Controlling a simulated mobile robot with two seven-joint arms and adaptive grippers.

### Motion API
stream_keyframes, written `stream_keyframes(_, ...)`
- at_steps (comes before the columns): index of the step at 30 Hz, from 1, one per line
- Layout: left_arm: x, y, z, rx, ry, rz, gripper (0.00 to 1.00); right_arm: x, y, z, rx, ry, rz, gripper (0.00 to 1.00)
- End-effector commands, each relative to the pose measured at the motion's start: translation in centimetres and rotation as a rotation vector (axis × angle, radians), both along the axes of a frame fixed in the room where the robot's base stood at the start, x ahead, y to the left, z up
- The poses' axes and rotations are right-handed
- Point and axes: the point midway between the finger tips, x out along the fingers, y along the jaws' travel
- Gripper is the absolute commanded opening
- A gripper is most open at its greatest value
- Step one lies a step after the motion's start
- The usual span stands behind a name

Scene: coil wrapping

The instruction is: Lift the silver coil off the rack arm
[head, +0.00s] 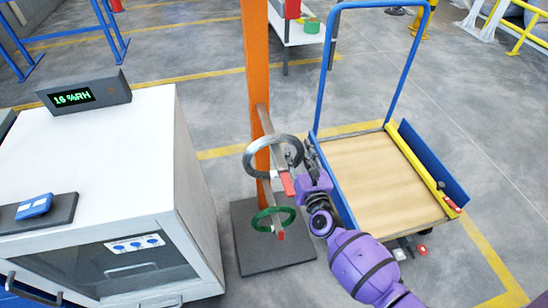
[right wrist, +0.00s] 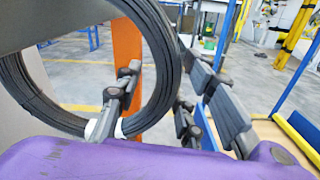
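The silver coil (head: 250,157) is a grey ring hanging on the upper rack arm (head: 265,121), which has a red tip. It fills the left of the right wrist view (right wrist: 173,66) as a dark ring of many turns with white ties. My right gripper (head: 298,161) is at the coil's right side. In the right wrist view its fingers (right wrist: 164,85) are spread, one across the ring's opening and the others outside, with the coil's right side between them. I see no clear grip on it. My left gripper is not in view.
A green coil (head: 261,224) hangs lower on the orange post (head: 257,60), above a dark base plate (head: 248,255). A white cabinet (head: 105,190) stands at left. A blue-railed cart (head: 378,180) with a wooden deck stands close at right.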

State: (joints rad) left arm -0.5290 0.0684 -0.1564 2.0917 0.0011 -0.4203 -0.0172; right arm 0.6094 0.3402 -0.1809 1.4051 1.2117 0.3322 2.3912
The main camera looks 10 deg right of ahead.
Motion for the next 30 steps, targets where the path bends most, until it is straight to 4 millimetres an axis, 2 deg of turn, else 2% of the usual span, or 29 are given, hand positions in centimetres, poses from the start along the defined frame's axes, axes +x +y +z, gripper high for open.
stream_keyframes(1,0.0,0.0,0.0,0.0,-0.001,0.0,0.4,0.0,0.0,0.0,0.0,0.0,0.0,0.25)
stream_keyframes(7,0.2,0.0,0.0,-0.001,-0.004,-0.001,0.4,0.0,0.0,0.0,0.0,0.0,0.0,0.0)
stream_keyframes(24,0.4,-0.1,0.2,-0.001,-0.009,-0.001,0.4,0.1,0.1,0.5,0.004,-0.007,-0.001,0.0)
stream_keyframes(30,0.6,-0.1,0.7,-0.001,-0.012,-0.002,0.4,0.1,0.1,1.5,0.005,-0.008,-0.001,0.0)
